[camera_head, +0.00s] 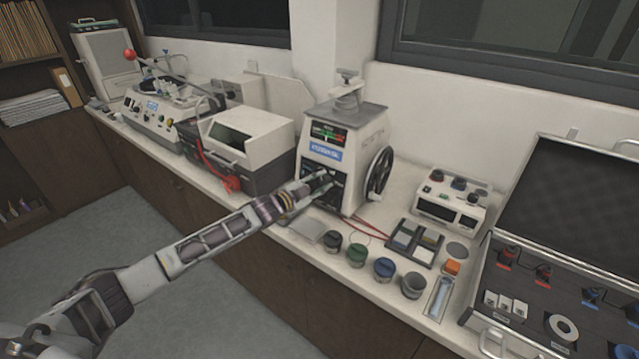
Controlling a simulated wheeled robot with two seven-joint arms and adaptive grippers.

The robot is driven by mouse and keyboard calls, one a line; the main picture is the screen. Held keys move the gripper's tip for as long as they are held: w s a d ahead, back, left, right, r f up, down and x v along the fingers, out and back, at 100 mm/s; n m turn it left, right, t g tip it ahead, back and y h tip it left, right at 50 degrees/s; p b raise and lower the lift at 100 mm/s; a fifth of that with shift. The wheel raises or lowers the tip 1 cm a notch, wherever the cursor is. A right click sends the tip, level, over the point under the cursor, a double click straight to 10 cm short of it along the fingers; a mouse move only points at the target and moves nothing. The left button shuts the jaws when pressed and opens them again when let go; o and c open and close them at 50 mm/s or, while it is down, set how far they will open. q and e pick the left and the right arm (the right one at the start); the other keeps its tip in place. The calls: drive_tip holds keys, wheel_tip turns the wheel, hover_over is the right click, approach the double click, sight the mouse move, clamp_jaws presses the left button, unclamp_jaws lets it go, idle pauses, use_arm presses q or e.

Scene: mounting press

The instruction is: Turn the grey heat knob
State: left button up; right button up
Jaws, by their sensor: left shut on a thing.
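The mounting press (345,150) is a pale upright machine on the counter, with a display, a blue label and a black handwheel (379,173) on its right side. My left gripper (326,184) is at the dark lower front panel of the press. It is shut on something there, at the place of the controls. The grey heat knob itself is hidden behind the fingers, so I cannot make out its shape or setting. My right gripper is not in view.
Several small jars (384,268) stand along the counter's front edge, below and right of the press. A small white power unit (449,200) and an open black case (560,250) are to the right. A white-lidded machine (245,140) stands close on the left.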

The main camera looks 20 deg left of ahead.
use_arm(q)
drive_tip(key=o, duration=1)
drive_tip(key=shift+v, duration=6)
